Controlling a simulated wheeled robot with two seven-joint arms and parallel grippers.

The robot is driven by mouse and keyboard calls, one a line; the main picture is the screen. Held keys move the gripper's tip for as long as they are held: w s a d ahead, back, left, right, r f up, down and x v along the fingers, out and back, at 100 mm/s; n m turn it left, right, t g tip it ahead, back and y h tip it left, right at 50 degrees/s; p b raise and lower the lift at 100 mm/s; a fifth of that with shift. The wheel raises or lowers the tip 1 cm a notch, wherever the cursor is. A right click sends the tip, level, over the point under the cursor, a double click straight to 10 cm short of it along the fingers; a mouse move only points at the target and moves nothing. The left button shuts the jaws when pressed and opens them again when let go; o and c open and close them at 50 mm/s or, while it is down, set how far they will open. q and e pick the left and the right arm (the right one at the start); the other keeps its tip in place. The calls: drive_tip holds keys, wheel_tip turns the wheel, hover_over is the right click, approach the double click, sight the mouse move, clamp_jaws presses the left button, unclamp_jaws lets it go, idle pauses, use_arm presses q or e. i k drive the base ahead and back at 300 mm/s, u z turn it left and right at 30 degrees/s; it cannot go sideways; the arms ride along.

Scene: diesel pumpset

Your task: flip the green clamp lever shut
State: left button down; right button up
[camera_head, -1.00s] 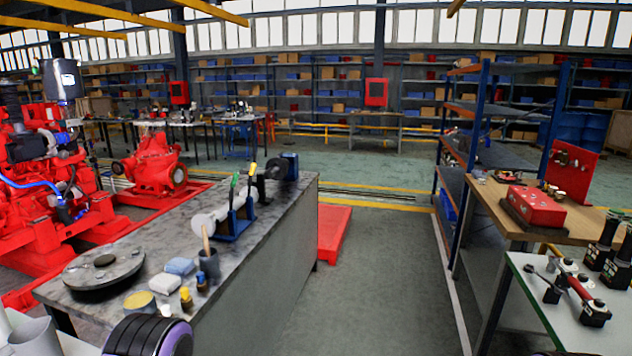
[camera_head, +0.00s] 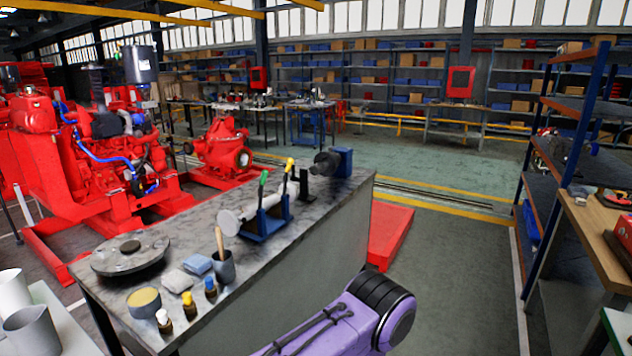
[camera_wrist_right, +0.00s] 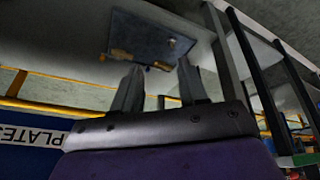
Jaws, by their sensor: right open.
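The green clamp lever (camera_head: 263,177) stands upright on a blue clamp fixture (camera_head: 268,226) on the grey bench in the head view. A yellow lever (camera_head: 290,164) stands upright just to its right on the same fixture. A pale cylinder (camera_head: 240,215) lies in the fixture. In the right wrist view, my right gripper (camera_wrist_right: 160,78) has its two dark fingers apart with nothing between them. The green lever is not identifiable in that view, and neither gripper shows in the head view.
Open floor (camera_head: 450,270) lies to the right.

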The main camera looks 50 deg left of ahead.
sight(265, 172)
drive_tip(key=u, duration=0.25)
drive_tip(key=i, duration=0.8)
drive_tip(key=u, duration=0.8)
drive_tip(key=i, duration=0.35)
drive_tip(key=u, duration=0.4)
